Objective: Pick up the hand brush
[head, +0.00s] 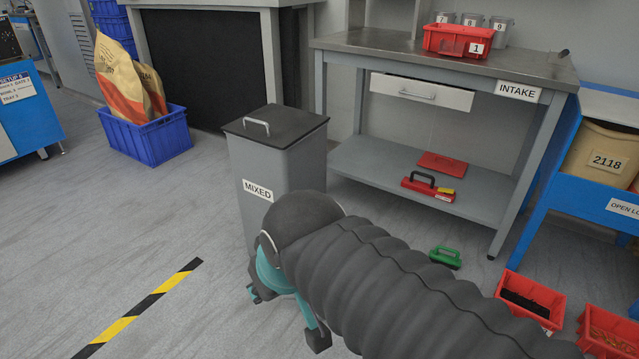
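A small green object with an arched handle (445,257) lies on the floor in front of the intake bench and looks like the hand brush, though its bristles cannot be made out. My gripper (287,316), teal and black, points down in front of the grey bin, to the left of the green object and well apart from it. Its two fingers are spread, and I see nothing between them. My dark ribbed arm runs from the lower right and hides part of the floor and the bin's lower front.
The grey MIXED bin (285,160) stands behind my gripper. The intake bench (360,42) has a red black-handled item (428,188) on its lower shelf. Red bins (530,299) stand at the lower right. A blue crate (146,137) holds sacks.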

